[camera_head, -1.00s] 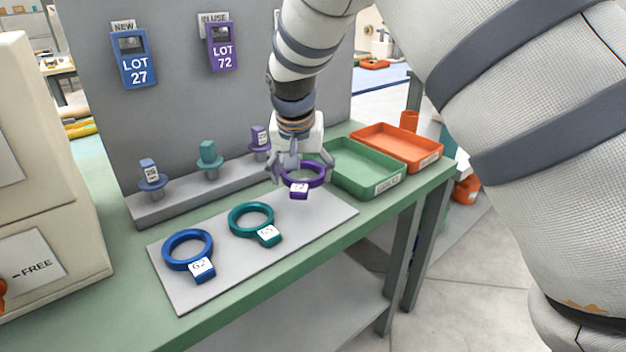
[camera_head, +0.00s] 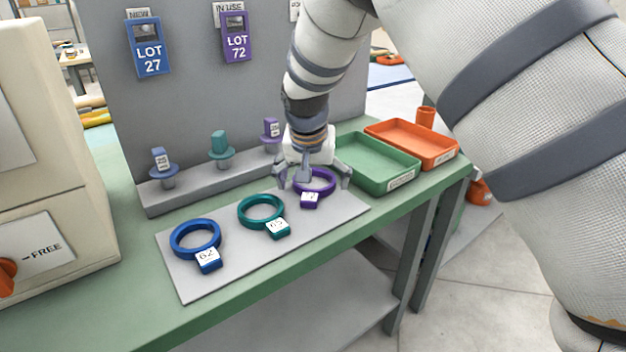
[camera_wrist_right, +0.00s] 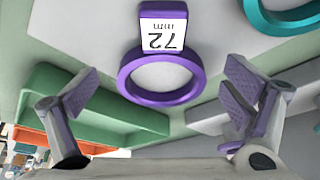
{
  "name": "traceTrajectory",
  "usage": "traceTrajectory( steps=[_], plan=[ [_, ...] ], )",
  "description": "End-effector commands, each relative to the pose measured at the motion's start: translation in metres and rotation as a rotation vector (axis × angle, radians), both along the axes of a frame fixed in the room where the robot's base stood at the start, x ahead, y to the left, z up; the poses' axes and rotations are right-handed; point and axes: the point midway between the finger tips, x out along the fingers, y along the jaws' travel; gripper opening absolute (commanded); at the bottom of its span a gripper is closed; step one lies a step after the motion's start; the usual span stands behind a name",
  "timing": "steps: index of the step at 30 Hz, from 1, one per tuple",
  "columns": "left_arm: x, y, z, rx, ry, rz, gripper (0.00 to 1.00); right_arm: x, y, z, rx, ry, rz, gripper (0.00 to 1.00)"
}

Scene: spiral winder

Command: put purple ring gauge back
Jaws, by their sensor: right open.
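The purple ring gauge (camera_head: 318,191), tagged 72 mm, lies at the right end of the grey mat (camera_head: 232,257), beside the teal ring. It also shows in the right wrist view (camera_wrist_right: 160,94), flat, with its tag pointing away from my gripper. My right gripper (camera_head: 315,184) is above it and open, its fingers spread on either side of the ring. My left gripper is out of view.
A teal ring (camera_head: 261,197) and a blue ring (camera_head: 195,223) lie left on the mat. Behind stands a grey rail (camera_head: 200,192) with blue, teal and purple posts. Green (camera_head: 392,186) and orange (camera_head: 440,161) trays stand right. A beige machine (camera_head: 50,150) is left.

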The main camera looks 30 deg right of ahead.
Motion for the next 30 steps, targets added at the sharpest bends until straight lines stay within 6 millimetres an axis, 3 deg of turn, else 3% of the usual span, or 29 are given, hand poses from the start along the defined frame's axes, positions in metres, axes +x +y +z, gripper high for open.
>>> traceTrajectory(
  steps=[4,12,15,21,30],
  plan=[
    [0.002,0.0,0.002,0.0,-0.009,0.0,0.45,-0.002,0.002,0.014,0.0,-0.006,0.001,0.94],
    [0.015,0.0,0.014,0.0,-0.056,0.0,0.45,-0.023,0.02,0.083,-0.002,-0.013,0.001,0.94],
    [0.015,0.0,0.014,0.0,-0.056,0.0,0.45,-0.029,0.025,0.099,-0.001,-0.007,-0.001,0.94],
    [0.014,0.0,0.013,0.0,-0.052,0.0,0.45,-0.035,0.029,0.112,0.0,0.0,-0.001,0.94],
    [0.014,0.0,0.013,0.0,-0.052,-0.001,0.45,-0.035,0.03,0.113,-0.001,0.001,0.0,0.94]
  ],
)
